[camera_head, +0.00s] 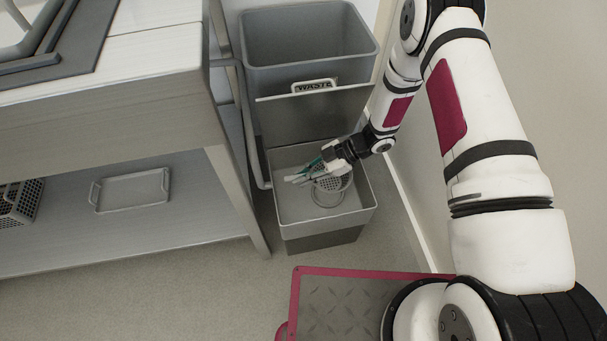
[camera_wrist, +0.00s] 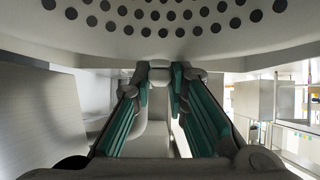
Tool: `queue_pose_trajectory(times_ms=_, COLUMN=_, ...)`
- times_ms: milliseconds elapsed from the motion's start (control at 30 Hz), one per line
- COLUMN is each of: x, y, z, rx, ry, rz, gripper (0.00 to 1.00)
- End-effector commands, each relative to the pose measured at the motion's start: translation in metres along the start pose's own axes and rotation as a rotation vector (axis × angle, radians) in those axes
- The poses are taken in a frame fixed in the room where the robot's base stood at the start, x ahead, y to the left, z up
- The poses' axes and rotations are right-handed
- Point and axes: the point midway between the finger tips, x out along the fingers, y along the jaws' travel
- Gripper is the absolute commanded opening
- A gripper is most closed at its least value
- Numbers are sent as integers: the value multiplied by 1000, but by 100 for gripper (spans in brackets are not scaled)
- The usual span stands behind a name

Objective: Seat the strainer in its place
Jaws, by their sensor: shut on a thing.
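The strainer (camera_head: 333,183) is a round, pale grey piece full of holes, over the inside of the lower grey box. My gripper (camera_head: 314,166) comes in from the right with its teal-lined fingers shut on it. In the wrist view the perforated strainer (camera_wrist: 165,28) fills the top of the picture, just beyond the fingertips (camera_wrist: 161,72). A pale ring (camera_head: 327,198) shows low in the box, just under the strainer. The strainer and my fingers partly cover it, and I cannot tell whether the strainer touches it.
The lower box (camera_head: 287,211) has raised walls around the strainer. A grey waste bin (camera_head: 310,60) stands behind it, and a steel table (camera_head: 150,120) is close on the left. A tray (camera_head: 131,192) lies on the table's lower shelf.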

Motion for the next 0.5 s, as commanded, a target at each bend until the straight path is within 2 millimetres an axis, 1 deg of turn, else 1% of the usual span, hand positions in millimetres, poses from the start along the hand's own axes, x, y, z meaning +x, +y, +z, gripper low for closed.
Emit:
queue_pose_trajectory(times_ms=233, x=1, y=0, z=1, rx=0, ry=1, rz=0, gripper=0)
queue_pose_trajectory(times_ms=500, x=6, y=0, z=8, rx=0, ry=0, rz=0, gripper=0)
